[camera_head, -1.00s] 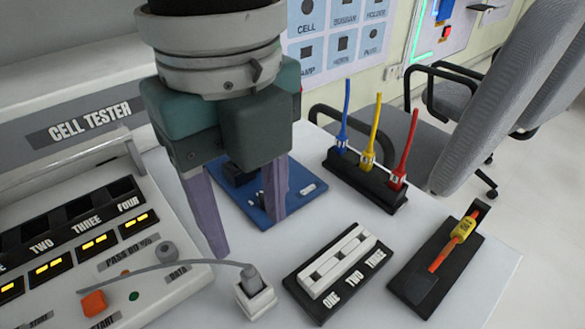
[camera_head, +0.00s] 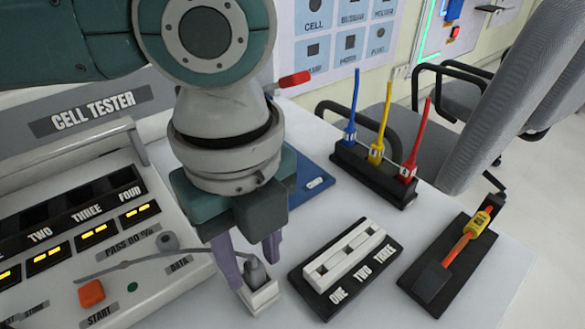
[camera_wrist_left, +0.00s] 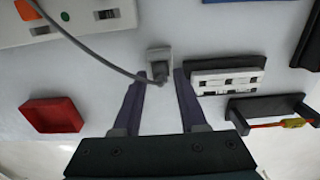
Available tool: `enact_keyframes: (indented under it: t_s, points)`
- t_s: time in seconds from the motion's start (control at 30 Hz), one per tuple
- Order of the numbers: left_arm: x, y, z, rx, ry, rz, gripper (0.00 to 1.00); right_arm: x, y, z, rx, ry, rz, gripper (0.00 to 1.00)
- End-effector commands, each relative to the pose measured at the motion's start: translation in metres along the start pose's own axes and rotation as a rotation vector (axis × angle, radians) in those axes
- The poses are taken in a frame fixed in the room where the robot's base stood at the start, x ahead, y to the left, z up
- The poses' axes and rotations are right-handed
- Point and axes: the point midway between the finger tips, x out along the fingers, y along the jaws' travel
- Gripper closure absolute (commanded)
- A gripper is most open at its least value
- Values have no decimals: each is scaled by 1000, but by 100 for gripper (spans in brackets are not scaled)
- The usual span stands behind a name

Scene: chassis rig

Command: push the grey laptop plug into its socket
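The grey laptop plug (camera_head: 256,272) stands upright in a small white holder (camera_head: 265,297). Its grey cable (camera_head: 150,258) runs left over the cell tester. My left gripper (camera_head: 249,262) is low over the holder, its purple fingers apart, one on each side of the plug. In the left wrist view the plug (camera_wrist_left: 159,71) shows between and just beyond the open fingertips (camera_wrist_left: 160,82), with no clear contact. A blue board (camera_head: 312,172) is mostly hidden behind the gripper. I cannot tell where the plug's socket is. My right gripper is not in view.
The cell tester (camera_head: 110,215) fills the left. A black block marked ONE TWO THREE (camera_head: 342,268) is close right of the holder. A rack (camera_head: 375,178) with blue, yellow and red cables and a black stand (camera_head: 440,270) are farther right. A red tray (camera_wrist_left: 52,115) shows in the wrist view.

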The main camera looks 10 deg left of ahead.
Motion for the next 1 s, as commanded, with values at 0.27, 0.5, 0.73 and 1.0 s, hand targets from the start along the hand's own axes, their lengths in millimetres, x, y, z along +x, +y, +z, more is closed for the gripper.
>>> enact_keyframes:
  t_s: [0.27,0.5,0.73,1.0]
  points:
    - [0,0,0,0,0,0,91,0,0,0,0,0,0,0]
    - [0,0,0,0,0,0,100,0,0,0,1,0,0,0]
    - [0,0,0,0,0,0,100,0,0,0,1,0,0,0]
    - [-8,0,0,0,0,-1,100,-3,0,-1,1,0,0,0]
